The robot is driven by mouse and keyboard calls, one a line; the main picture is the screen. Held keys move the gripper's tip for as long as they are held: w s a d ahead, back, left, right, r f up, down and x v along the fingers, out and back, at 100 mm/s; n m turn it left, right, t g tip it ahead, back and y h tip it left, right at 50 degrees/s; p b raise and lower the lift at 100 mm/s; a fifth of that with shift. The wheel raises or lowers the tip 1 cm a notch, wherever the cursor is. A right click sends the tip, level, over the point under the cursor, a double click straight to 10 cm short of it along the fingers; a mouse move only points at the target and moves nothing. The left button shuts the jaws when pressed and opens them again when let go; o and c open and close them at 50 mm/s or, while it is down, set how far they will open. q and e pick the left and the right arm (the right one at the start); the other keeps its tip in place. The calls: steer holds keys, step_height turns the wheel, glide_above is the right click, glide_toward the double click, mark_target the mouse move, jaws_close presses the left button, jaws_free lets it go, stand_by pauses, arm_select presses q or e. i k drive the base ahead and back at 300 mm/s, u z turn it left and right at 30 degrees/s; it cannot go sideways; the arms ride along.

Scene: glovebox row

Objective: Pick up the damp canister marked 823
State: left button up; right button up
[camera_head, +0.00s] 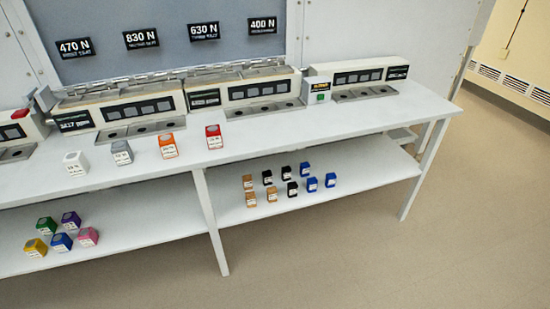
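Small box-shaped canisters with labels stand on the bench. On the top are a white canister (76,163), a grey canister (121,152), an orange canister (168,146) and a red canister (214,137). On the lower shelf at left are green (46,225), purple (71,220), yellow (35,247), blue (61,242) and pink (88,237) canisters. Farther right on that shelf are tan (250,199), black (292,189) and blue (330,180) canisters. The labels are too small to read, so I cannot tell which is marked 823. Neither gripper is in view.
The long white bench (350,118) has a lower shelf (375,165) and slim legs. Several consoles (262,96) line its back, under a grey panel with signs such as 470 N (75,48). Open floor (330,265) lies in front and at right.

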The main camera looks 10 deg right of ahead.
mark_target(213, 133)
steer(key=z, duration=4.25)
steer(key=i, duration=0.1)
steer(key=u, duration=2.85)
steer(key=i, duration=1.15)
steer(key=u, duration=0.75)
steer(key=i, duration=0.9)
steer(key=u, duration=0.95)
